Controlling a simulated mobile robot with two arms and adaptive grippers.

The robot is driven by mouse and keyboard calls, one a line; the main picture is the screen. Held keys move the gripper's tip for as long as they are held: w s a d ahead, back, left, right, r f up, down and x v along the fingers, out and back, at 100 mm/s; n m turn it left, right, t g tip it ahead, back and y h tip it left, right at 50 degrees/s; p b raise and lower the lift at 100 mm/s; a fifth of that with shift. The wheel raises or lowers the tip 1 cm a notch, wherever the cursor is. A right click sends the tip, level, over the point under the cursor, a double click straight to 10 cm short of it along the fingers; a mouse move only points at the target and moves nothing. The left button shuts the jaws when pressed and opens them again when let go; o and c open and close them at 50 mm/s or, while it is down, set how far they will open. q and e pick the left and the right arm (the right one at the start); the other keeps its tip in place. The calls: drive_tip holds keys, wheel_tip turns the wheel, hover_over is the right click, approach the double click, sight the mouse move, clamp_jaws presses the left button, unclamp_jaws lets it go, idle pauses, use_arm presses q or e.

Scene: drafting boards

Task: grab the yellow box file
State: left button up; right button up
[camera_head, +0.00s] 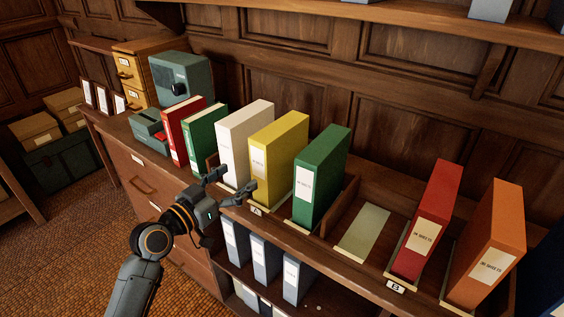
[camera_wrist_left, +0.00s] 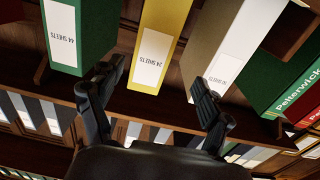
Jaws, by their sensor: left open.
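The yellow box file (camera_head: 281,143) stands upright on the shelf between a white file (camera_head: 246,132) and a green file (camera_head: 322,172). It also shows in the left wrist view (camera_wrist_left: 165,28), its white label facing me. My left gripper (camera_head: 238,178) is open and empty, low in front of the white and yellow files. In the left wrist view its two fingers (camera_wrist_left: 158,76) are spread on either side of the yellow file's label end, with the fingertips seeming short of the file. My right gripper is in neither view.
A wooden divider stands right of the green file, then a flat pale green panel (camera_head: 363,230). A red file (camera_head: 427,222) and an orange file (camera_head: 489,247) stand further right. Grey files (camera_head: 265,258) fill the shelf below. Red and green books (camera_head: 205,138) stand to the left.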

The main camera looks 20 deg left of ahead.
sight(256, 164)
use_arm(q)
drive_tip(key=p+x, duration=0.2)
drive_tip(key=x, duration=0.6)
drive_tip(key=shift+w+d+r, duration=0.1)
drive_tip(key=shift+d+r, duration=0.05)
drive_tip(key=shift+d, duration=0.15)
drive_tip(key=shift+w+d+p, duration=0.2)
drive_tip(key=shift+w+p, duration=0.05)
drive_tip(key=shift+p, duration=0.05)
drive_tip(key=x, duration=0.1)
drive_tip(key=p+x, duration=0.1)
drive_tip(key=x, duration=0.1)
drive_tip(key=shift+w+d, duration=0.15)
drive_tip(key=shift+d, duration=0.2)
drive_tip(key=shift+w+d+f, duration=0.2)
drive_tip(key=shift+w+f, duration=0.1)
drive_tip(key=shift+w, duration=0.2)
drive_tip(key=shift+s, duration=0.1)
clamp_jaws()
drive_tip(key=shift+r, duration=0.2)
